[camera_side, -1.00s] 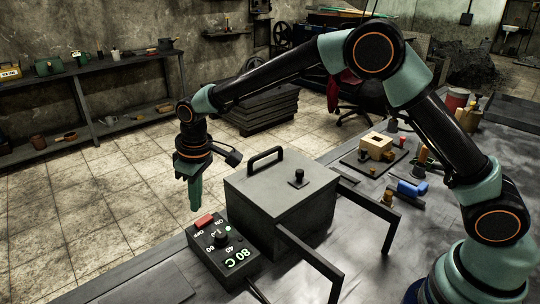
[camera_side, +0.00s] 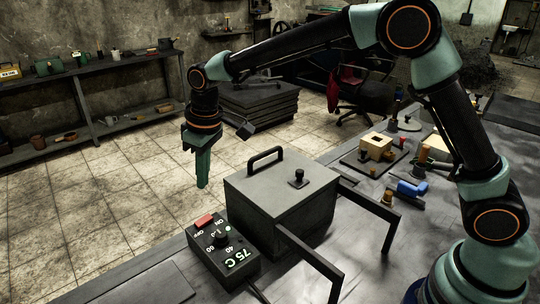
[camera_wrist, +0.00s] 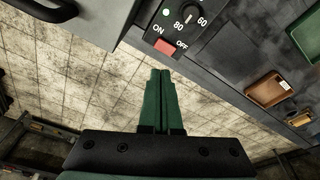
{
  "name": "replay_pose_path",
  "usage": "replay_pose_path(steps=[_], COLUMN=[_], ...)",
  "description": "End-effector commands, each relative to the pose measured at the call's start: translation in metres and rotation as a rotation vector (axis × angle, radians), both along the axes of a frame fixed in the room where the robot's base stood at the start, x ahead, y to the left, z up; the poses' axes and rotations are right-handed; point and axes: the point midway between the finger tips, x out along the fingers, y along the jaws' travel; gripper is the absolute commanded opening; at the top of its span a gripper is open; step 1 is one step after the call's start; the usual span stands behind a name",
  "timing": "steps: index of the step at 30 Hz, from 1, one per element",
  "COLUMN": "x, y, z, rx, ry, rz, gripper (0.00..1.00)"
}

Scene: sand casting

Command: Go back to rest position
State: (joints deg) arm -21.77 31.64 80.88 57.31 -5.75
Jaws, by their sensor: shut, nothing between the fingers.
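My gripper (camera_side: 203,182) has green fingers that point down, shut and empty. In the side view it hangs in the air above and to the left of the control box (camera_side: 223,250), apart from it. In the wrist view my gripper (camera_wrist: 161,75) shows its two fingers pressed together, with the red switch (camera_wrist: 165,47) of the control box just beyond the tips.
A grey metal box (camera_side: 280,195) with a lid handle and angled front bars stands right of the control box. A wooden block (camera_side: 377,146) and a blue tool (camera_side: 411,189) lie farther right on the workbench. The air over the tiled floor is clear.

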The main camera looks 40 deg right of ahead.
Motion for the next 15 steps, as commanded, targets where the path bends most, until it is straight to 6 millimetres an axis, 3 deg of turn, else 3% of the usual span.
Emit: replay_pose_path(steps=[1,6,15], x=[-0.004,-0.03,-0.093], y=[-0.013,-0.056,-0.124], z=[0.015,0.055,0.096], rx=[0.008,0.029,0.059], ry=[-0.018,-0.068,-0.16], rz=[-0.025,-0.108,-0.255], gripper=[0.0,0.0,0.0])
